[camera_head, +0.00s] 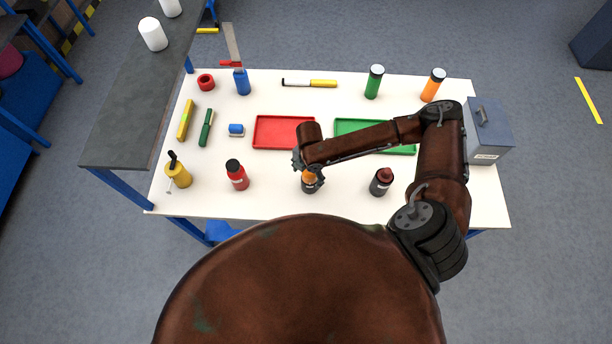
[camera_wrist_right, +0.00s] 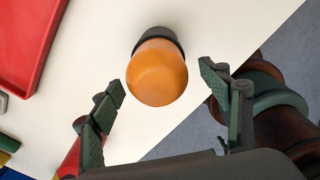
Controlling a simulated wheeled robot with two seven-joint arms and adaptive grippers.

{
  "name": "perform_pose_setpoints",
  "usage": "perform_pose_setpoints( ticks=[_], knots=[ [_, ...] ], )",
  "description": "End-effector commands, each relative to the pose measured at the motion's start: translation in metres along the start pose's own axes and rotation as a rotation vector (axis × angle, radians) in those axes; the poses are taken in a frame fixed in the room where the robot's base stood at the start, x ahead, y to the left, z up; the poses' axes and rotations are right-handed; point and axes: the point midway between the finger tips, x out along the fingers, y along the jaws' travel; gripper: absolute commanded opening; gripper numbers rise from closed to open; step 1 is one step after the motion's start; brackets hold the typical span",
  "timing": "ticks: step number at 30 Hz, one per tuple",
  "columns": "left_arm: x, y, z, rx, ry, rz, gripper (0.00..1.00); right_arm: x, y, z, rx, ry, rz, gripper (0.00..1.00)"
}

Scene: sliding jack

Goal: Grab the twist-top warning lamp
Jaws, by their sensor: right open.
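The warning lamp, with an orange dome and a dark base, stands at the front middle of the white table in the head view (camera_head: 309,186). In the right wrist view the lamp (camera_wrist_right: 157,75) shows with its dome toward the camera, in the gap between the fingers. My right gripper (camera_head: 309,171) is directly over it in the head view and hides part of it. In the wrist view my right gripper (camera_wrist_right: 162,82) is open, its fingers on either side of the dome with visible space at both sides. My left gripper is not in view.
A red bottle (camera_head: 237,175) stands left of the lamp, and a dark item with a red top (camera_head: 381,181) stands to its right. A red tray (camera_head: 262,132) and a green tray (camera_head: 346,126) lie behind. A grey box (camera_head: 488,132) is at the right edge.

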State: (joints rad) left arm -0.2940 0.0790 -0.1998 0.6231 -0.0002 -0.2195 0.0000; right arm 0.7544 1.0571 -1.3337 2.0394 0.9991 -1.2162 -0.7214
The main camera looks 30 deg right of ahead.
Motion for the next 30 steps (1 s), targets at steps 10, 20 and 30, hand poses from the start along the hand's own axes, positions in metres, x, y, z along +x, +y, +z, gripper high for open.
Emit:
perform_pose_setpoints(
  ticks=[10,20,30],
  knots=[
    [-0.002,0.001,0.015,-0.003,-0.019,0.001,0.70,0.025,-0.004,0.010,-0.012,-0.013,-0.018,0.70],
    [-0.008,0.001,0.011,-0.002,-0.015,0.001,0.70,0.069,-0.004,0.012,-0.012,-0.013,-0.017,0.70],
    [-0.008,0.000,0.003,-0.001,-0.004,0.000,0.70,0.075,-0.004,0.012,-0.012,-0.013,-0.015,0.69]
  ],
)
